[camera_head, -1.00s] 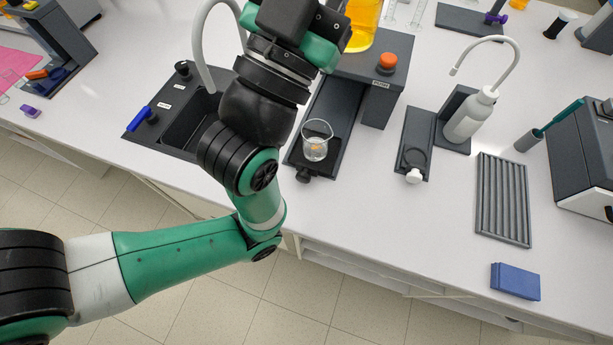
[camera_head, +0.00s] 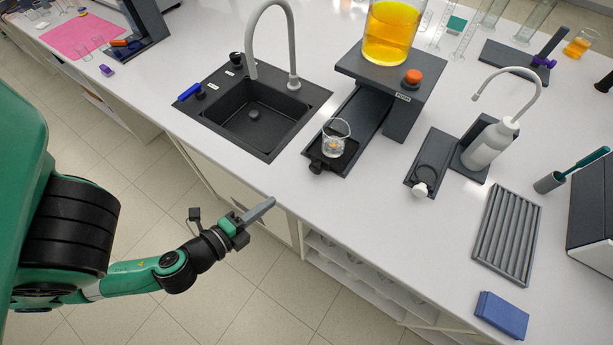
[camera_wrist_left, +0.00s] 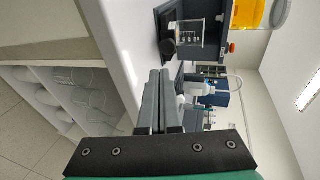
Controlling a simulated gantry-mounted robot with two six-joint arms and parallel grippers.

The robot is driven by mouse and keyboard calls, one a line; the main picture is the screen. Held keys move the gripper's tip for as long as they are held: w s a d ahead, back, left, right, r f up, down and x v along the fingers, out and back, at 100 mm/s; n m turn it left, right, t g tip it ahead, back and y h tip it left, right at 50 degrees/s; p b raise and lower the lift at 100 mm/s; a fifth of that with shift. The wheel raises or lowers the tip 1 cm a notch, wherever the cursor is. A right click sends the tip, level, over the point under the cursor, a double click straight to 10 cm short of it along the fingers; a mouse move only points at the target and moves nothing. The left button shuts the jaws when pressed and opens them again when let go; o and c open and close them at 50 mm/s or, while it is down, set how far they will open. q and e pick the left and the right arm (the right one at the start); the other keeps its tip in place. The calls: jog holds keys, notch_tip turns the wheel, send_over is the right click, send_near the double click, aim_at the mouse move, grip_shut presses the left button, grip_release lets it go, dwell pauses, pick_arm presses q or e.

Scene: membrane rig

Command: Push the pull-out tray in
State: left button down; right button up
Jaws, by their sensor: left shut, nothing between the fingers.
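The pull-out tray (camera_head: 335,162) is dark, with a black knob (camera_head: 316,167) at its front end. It sits out in front of the raised stand (camera_head: 395,72), on a dark base (camera_head: 362,112). A small glass beaker (camera_head: 334,146) with a little orange content stands on the tray. My left gripper (camera_head: 271,202) is shut and empty, off the counter's front edge, apart from the knob and to its lower left. In the left wrist view its closed fingers (camera_wrist_left: 160,76) point toward the knob (camera_wrist_left: 167,47) and beaker (camera_wrist_left: 188,35). My right gripper is not in view.
A large vessel of orange liquid (camera_head: 391,35) stands on the stand, beside an orange button (camera_head: 413,77). A sink (camera_head: 255,115) with a tall faucet is left of the tray.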

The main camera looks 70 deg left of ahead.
pick_arm(q)
jog(key=p, duration=0.6)
send_near(313, 171)
jog(key=x, duration=0.6)
jog(key=shift+w+a+p, duration=0.1)
jog(key=shift+w+p, duration=0.1)
jog(key=shift+p, duration=0.2)
